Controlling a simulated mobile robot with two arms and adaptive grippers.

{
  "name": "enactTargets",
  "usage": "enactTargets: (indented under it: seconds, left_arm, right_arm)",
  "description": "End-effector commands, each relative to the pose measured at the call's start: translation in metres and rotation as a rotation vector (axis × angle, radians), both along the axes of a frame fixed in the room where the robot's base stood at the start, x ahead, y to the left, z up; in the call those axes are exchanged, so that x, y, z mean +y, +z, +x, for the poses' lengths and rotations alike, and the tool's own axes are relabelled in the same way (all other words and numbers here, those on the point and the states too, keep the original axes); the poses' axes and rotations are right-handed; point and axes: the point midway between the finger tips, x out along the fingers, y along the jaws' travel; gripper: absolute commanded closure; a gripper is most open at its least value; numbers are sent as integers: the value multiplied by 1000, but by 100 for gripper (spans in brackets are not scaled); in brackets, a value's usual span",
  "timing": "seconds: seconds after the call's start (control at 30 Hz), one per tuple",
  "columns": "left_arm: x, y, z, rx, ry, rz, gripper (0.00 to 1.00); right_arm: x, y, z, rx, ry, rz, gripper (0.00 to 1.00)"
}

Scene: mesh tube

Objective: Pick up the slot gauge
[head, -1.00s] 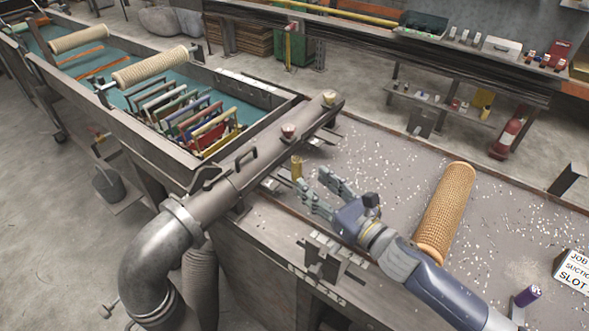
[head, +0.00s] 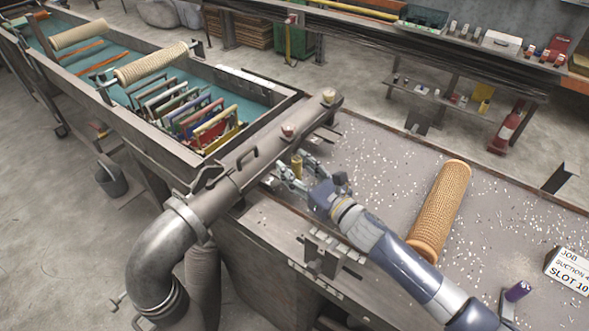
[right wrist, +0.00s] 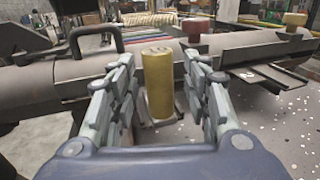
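The slot gauge, as I take it, is a small upright brass-yellow cylinder (head: 297,167) beside the grey pipe. In the right wrist view the cylinder (right wrist: 158,88) stands upright on a small pale base. My right gripper (head: 296,173) is open, with one finger on each side of the cylinder. In the right wrist view a gap shows between the cylinder and each finger of the gripper (right wrist: 161,66). The head view shows the far finger partly behind the cylinder. My left gripper is not in view.
The grey pipe (head: 236,168) with its handle runs close behind the cylinder. A tan mesh tube (head: 439,212) lies on the speckled bench (head: 385,165) to the right. A purple cylinder (head: 518,291) and a job sign (head: 570,270) are at the bench's right.

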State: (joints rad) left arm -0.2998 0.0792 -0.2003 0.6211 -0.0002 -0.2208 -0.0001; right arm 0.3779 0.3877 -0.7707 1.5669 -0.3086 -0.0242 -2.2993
Motion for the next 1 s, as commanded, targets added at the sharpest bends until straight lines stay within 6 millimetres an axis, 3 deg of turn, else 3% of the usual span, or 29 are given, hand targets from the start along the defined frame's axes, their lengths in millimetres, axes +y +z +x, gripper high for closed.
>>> enactTargets:
  seconds: [0.03, 0.17, 0.2, 0.57, 1.0]
  left_arm:
    - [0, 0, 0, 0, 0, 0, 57]
    - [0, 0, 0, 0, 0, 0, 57]
    - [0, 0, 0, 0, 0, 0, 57]
    - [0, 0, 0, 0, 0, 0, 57]
    - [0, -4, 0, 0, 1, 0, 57]
  right_arm:
    - [0, 0, 0, 0, 0, 0, 67]
    - [0, 0, 0, 0, 0, 0, 97]
    - [0, 0, 0, 0, 0, 0, 100]
    - [0, 4, 0, -1, 0, 0, 100]
    - [-1, 78, 0, -6, 1, -3, 100]
